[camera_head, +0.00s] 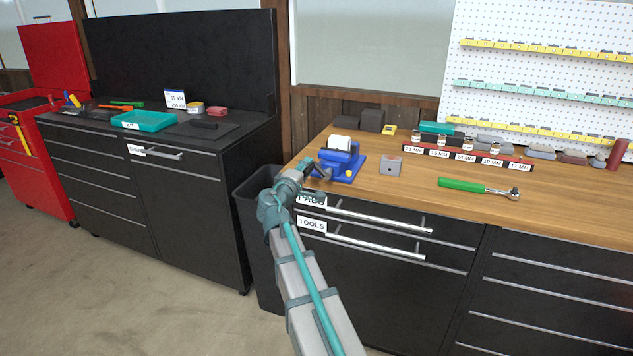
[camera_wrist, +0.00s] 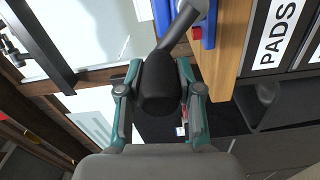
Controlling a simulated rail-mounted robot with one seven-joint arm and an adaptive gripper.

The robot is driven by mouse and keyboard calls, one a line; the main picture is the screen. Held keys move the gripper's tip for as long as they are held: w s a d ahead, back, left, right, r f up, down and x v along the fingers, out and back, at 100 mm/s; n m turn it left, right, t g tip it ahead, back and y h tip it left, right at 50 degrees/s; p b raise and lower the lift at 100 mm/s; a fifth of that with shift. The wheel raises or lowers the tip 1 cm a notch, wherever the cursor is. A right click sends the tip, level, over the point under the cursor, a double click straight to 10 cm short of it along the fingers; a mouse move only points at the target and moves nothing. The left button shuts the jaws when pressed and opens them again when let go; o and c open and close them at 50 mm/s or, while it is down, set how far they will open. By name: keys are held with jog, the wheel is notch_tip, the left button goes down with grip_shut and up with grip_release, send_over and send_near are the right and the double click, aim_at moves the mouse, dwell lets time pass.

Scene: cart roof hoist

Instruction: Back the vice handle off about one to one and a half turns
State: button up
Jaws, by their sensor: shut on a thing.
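The blue vice (camera_head: 345,165) sits on the front left corner of the wooden workbench (camera_head: 440,195), with a white block (camera_head: 339,143) at its top. In the wrist view, the vice handle has a black knob (camera_wrist: 159,85) on a grey bar (camera_wrist: 181,27). The bar slants up and right to the vice, whose blue edge (camera_wrist: 209,25) shows. My gripper (camera_wrist: 159,95) is shut on the black knob, with a teal-and-grey finger on each side. In the head view, my gripper (camera_head: 308,167) is at the left of the vice, and the knob is mostly hidden there.
Drawers labelled PADS (camera_head: 311,199) and TOOLS (camera_head: 312,223) with bar handles are below the vice. A dark bin (camera_head: 262,240) stands in the gap to the left. A grey block (camera_head: 390,166) and green-handled ratchet (camera_head: 475,187) lie on the bench to the right.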

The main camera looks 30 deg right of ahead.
jog(key=shift+w+a+f, duration=0.15)
jog(key=shift+f, duration=0.2)
jog(key=f+b, duration=0.3)
jog(key=shift+w+a+f+b, duration=0.15)
jog(key=shift+a+f+b, duration=0.05)
jog(key=shift+f+b, duration=0.15)
jog(key=f+b, duration=0.2)
jog(key=s+d+f+b, duration=0.1)
jog(key=shift+f, duration=0.1)
jog(key=shift+s, duration=0.1)
